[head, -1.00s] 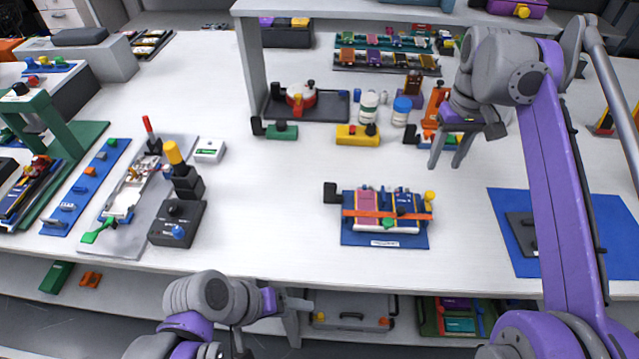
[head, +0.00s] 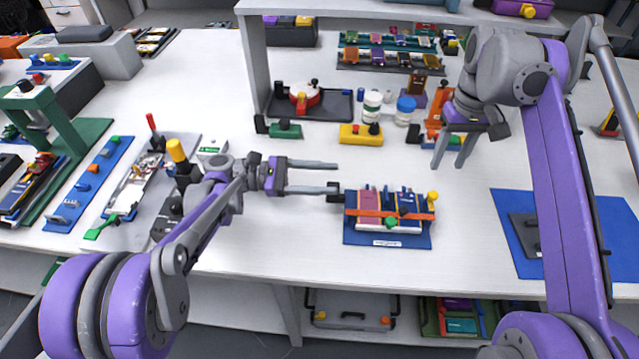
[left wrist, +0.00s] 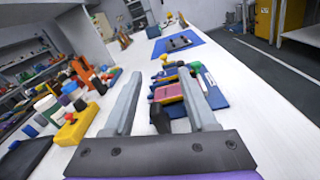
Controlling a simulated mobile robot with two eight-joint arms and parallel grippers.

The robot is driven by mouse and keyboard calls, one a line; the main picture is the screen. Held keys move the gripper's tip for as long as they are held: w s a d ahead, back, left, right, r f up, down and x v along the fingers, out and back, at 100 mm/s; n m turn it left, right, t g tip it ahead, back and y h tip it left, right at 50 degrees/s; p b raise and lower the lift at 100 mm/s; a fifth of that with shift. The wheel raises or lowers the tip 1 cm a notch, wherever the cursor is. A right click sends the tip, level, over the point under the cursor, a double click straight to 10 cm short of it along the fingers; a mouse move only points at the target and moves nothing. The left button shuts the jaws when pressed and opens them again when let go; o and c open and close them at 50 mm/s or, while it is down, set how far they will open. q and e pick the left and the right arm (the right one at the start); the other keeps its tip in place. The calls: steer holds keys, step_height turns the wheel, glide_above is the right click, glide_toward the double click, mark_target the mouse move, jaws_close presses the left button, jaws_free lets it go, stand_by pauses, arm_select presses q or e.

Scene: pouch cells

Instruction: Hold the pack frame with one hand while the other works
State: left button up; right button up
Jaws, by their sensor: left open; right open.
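The pack frame (head: 388,238) is a blue base holding pink and dark blue cells, with an orange bar (head: 365,213) across them, a green knob at the front and a yellow knob at the right. A black handle stands at its left side. My left gripper (head: 337,177) is open just left of the frame, its fingers pointing right. In the left wrist view the frame (left wrist: 216,98) lies ahead, with the black handle (left wrist: 160,119) between the finger lines. My right gripper (head: 450,165) is open and empty, pointing down above the table behind and right of the frame.
A yellow block (head: 361,135), a green clamp (head: 285,130) and white-and-blue jars (head: 405,110) stand behind. A blue mat (head: 590,235) lies to the right. A grey shelf post (head: 253,70) rises at the back. The table between the frame and the mat is clear.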

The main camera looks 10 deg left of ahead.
mark_target(350, 201)
arm_select(q)
steer(key=f, duration=0.1)
steer(key=w+f+n, duration=0.1)
steer(key=f, duration=0.1)
steer(key=w+a+f+n, duration=0.1)
steer(key=f, duration=0.1)
steer(key=shift+w+g, duration=0.2)
steer(key=shift+g, duration=0.1)
steer(key=shift+d+f, duration=0.1)
steer(key=shift+f, duration=0.05)
steer(key=shift+w+d, duration=0.2)
steer(key=shift+d, duration=3.35)
jaws_close()
